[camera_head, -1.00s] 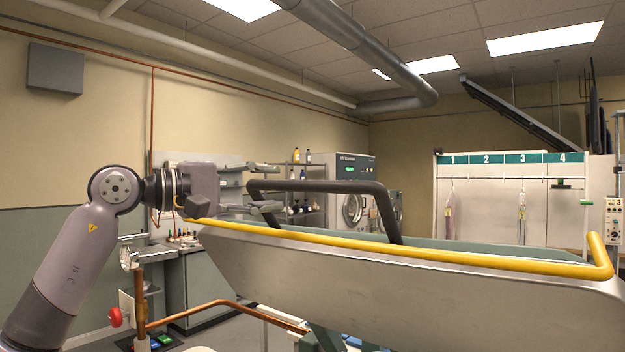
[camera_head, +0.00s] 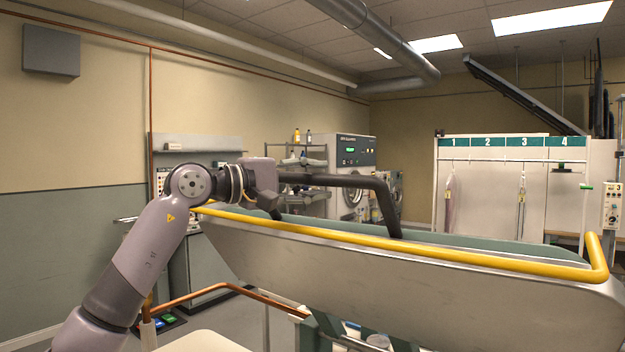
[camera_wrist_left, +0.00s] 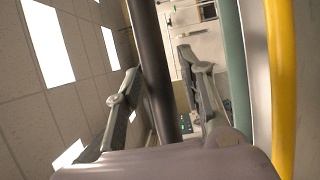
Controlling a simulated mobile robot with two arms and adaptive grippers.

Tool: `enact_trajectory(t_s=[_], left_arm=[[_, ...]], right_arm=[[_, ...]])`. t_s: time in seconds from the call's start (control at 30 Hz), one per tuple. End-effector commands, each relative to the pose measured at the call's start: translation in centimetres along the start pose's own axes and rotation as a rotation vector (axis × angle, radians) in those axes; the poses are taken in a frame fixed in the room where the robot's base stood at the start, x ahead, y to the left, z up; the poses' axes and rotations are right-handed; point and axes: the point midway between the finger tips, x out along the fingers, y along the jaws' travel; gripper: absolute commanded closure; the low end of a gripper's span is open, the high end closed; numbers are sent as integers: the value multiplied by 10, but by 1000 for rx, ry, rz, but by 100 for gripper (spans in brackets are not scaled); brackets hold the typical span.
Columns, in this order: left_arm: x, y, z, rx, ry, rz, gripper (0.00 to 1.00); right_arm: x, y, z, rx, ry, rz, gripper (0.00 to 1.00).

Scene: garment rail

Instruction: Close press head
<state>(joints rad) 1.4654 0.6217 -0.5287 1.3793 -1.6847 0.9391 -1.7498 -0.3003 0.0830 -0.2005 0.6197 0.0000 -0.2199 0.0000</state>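The press (camera_head: 400,285) fills the lower right of the head view as a long silver shell with a green pad. I cannot tell which part of it is the head. A yellow rail (camera_head: 420,253) runs along its edge. A dark bent handle bar (camera_head: 345,180) rises from it. My left gripper (camera_head: 290,182) is at the bar's left end. In the left wrist view, its two fingers (camera_wrist_left: 157,62) stand apart with the dark bar (camera_wrist_left: 150,40) running between them. Whether they touch it is unclear. My right gripper is not in view.
The yellow rail (camera_wrist_left: 282,80) and green pad edge (camera_wrist_left: 235,60) run close beside the left gripper. A copper-coloured rail (camera_head: 215,290) crosses below the press. A numbered garment rack (camera_head: 510,144) stands at the back right, a machine (camera_head: 352,150) behind the handle.

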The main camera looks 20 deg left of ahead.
Motion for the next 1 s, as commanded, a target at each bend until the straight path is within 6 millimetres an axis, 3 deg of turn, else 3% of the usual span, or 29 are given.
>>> enact_trajectory(t_s=[0.5,1.0], left_arm=[[0,0,0,0,0,-1,100],[0,-1,0,-2,-1,-3,100]], right_arm=[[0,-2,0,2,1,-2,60],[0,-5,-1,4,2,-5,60]])
